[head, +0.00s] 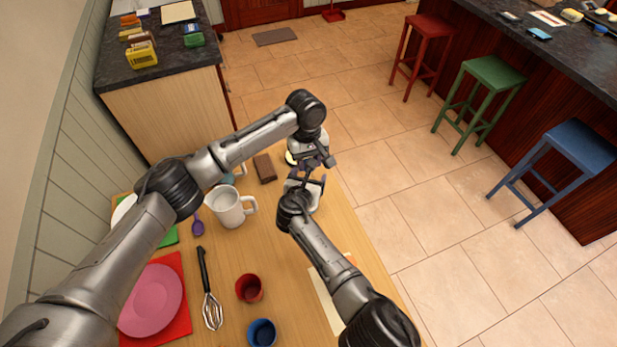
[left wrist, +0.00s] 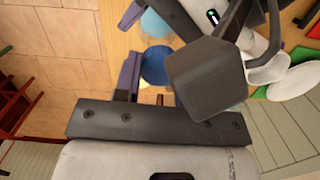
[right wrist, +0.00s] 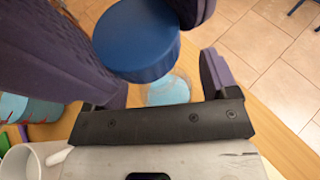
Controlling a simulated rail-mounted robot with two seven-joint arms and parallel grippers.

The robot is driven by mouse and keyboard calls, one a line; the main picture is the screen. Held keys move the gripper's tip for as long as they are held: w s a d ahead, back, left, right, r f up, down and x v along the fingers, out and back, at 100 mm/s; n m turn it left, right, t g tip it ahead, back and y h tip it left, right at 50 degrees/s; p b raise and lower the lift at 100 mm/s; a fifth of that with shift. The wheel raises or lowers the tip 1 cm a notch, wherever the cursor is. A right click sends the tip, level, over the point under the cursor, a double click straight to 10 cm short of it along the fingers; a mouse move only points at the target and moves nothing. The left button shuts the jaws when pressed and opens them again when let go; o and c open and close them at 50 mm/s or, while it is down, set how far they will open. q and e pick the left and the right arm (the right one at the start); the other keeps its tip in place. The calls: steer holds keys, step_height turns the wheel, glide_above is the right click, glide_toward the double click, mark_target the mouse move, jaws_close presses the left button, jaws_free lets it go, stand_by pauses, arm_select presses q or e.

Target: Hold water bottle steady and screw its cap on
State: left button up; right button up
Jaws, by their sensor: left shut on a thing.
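The blue cap (right wrist: 138,42) is held by my left gripper (head: 318,160); it also shows as a blue disc in the left wrist view (left wrist: 155,66), beside a purple fingertip. The light-blue, see-through water bottle (right wrist: 168,90) shows partly below the cap in the right wrist view, apart from it in the picture. My right gripper (head: 304,182) is close to the left one, its fingers to either side of the bottle. A gap shows between the bottle and its right-hand finger, so it looks open. The bottle's lower part is hidden by the grippers and cap.
On the wooden table are a white mug (head: 228,208), a brown box (head: 265,168), a whisk (head: 207,290), a red cup (head: 249,288), a blue cup (head: 262,333) and a pink plate (head: 152,300). The table's right edge lies close to both grippers; open floor is beyond.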

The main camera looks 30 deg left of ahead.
steer(key=c, duration=1)
steer(key=o, duration=1.1)
steer(key=shift+v, duration=6)
arm_select(q)
steer(key=shift+r, duration=0.1)
arm_select(e)
steer(key=shift+r, duration=0.1)
